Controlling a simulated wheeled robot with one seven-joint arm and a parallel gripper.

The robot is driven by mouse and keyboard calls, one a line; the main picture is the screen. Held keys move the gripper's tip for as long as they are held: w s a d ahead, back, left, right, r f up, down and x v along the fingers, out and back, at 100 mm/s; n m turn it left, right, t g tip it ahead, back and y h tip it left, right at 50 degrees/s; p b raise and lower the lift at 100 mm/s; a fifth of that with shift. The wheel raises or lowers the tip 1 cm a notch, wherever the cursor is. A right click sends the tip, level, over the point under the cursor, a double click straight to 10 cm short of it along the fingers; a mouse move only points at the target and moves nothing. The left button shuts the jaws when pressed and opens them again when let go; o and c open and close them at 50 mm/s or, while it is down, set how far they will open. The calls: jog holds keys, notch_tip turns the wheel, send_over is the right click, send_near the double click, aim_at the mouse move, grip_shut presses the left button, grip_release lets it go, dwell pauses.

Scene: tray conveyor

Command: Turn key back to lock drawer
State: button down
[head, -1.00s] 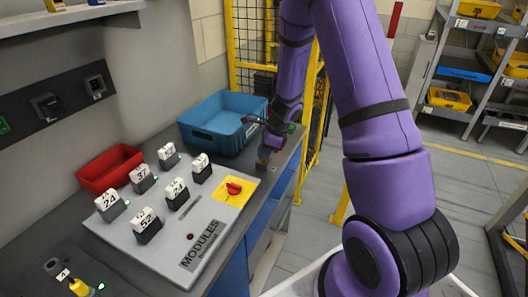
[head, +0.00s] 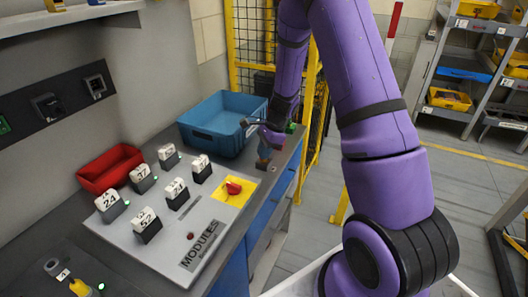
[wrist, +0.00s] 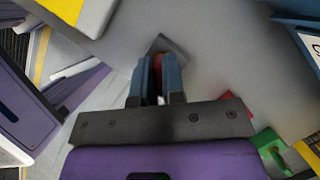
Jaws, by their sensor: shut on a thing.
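My gripper (head: 264,158) is at the right end of the grey bench, pointing down at its top near the front edge. In the wrist view its two blue-grey fingers (wrist: 157,66) are closed around a small reddish piece, the key (wrist: 157,60). A small grey plate (wrist: 172,45) lies at the fingertips. The fingers hide most of the key, so its turn angle cannot be read. The blue drawer front (head: 260,212) is below the bench edge; I cannot tell whether it is fully closed.
A blue bin (head: 215,128) stands just left of my gripper. A panel with several numbered modules and a red knob (head: 233,188) on a yellow plate is nearer. A red tray (head: 108,168) is at left. Yellow fencing (head: 312,150) stands beyond the bench's right end.

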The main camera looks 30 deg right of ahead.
jog(key=shift+n+g, duration=0.6)
jog(key=shift+n, duration=0.8)
jog(key=shift+n+g, duration=0.5)
jog(key=shift+n, duration=1)
jog(key=n+g+h, duration=0.1)
jog(key=n, duration=0.2)
jog(key=n+g, duration=0.1)
jog(key=n, duration=0.2)
jog(key=shift+h, duration=0.3)
jog(key=c, duration=1.1)
grip_release()
